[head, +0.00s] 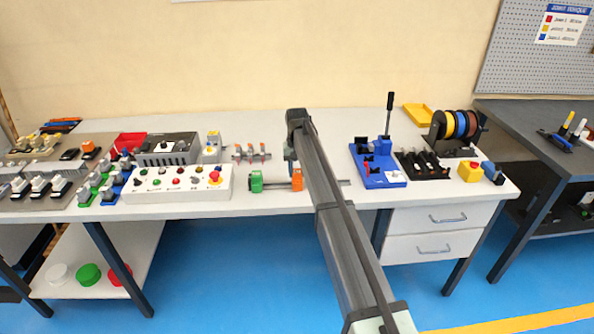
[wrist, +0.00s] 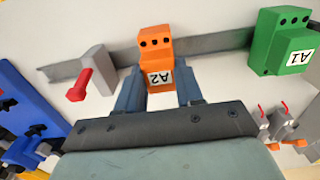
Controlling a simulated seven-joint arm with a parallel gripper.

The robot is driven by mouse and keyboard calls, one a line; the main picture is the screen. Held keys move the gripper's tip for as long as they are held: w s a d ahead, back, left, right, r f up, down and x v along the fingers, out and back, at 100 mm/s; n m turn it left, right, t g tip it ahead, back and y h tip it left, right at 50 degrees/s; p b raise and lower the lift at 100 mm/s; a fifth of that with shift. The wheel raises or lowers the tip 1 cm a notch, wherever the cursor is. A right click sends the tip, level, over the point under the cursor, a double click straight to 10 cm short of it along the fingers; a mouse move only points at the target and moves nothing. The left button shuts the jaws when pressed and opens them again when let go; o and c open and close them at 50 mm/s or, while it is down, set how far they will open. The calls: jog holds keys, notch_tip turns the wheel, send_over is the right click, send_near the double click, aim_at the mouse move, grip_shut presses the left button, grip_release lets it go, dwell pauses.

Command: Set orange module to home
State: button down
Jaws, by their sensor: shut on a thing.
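The orange module (wrist: 155,50), labelled A2, stands between the two fingers of my gripper (wrist: 159,88) in the wrist view, and the gripper is shut on it. The grey rail (wrist: 215,42) runs behind the module; I cannot tell whether the module is seated on it. The green module (wrist: 283,42), labelled A1, sits at the right end of the rail in the wrist view. In the head view the orange module (head: 297,180) is right of the green module (head: 256,181), beside my arm.
A grey stop with a red lever (wrist: 88,76) is on the rail left of the orange module in the wrist view. Small red-levered parts (head: 251,153) stand behind the rail. A button panel (head: 180,183) is to the left, a blue bender (head: 378,165) to the right.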

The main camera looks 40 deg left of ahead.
jog(key=s+a, duration=0.5)
jog(key=shift+s+a, duration=0.15)
jog(key=shift+a, duration=0.05)
jog(key=c, duration=0.7)
grip_release()
jog(key=shift+r, duration=0.1)
notch_tip(320, 180, up, 14)
jog(key=shift+f, duration=0.15)
jog(key=shift+c, duration=0.4)
